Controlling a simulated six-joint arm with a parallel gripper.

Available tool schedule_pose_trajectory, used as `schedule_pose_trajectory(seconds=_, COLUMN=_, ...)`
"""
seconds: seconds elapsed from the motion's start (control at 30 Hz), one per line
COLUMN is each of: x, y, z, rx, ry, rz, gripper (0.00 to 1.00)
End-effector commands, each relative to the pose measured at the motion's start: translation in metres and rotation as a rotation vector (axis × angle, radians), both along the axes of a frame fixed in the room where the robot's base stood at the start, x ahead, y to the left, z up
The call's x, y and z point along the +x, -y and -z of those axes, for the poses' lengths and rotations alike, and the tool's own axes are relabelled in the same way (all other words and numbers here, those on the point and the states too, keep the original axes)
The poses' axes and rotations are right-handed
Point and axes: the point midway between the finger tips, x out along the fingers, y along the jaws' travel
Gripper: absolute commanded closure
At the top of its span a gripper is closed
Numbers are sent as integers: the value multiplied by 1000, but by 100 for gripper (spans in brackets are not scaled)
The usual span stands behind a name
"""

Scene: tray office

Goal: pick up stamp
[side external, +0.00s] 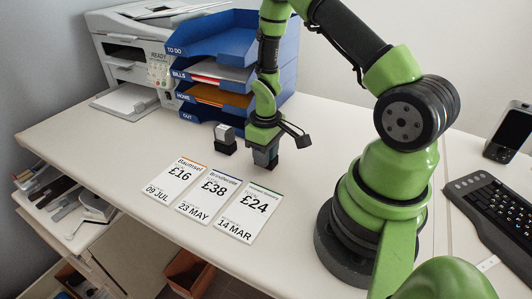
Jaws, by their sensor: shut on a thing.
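My gripper (265,142) points down over the desk, just in front of the letter trays. It is shut on a small grey stamp (265,156) with a dark lower part. The gripper hides the top of this stamp. I cannot tell whether its base touches the desk. A second stamp-like block (226,140), silver above and black below, stands upright on the desk just left of my gripper, apart from it.
Three bills (208,199) lie side by side on the desk in front of my gripper. Blue stacked letter trays (222,45) and a printer (135,50) stand behind. A keyboard (490,205) and phone (511,133) are at right.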

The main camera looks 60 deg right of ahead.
Motion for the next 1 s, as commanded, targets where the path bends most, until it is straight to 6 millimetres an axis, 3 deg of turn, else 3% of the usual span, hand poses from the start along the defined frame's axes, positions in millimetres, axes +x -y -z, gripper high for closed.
schedule_pose_trajectory(seconds=0.23, x=1, y=0, z=-21, rx=-2, ry=4, rz=-1, gripper=89)
schedule_pose_trajectory(seconds=0.6, x=1, y=0, z=-87, rx=-1, ry=6, rz=-1, gripper=89)
schedule_pose_trajectory(seconds=0.77, x=0, y=0, z=-98, rx=0, ry=2, rz=0, gripper=89)
schedule_pose_trajectory(seconds=1.0, x=0, y=0, z=-100, rx=1, ry=0, rz=0, gripper=89)
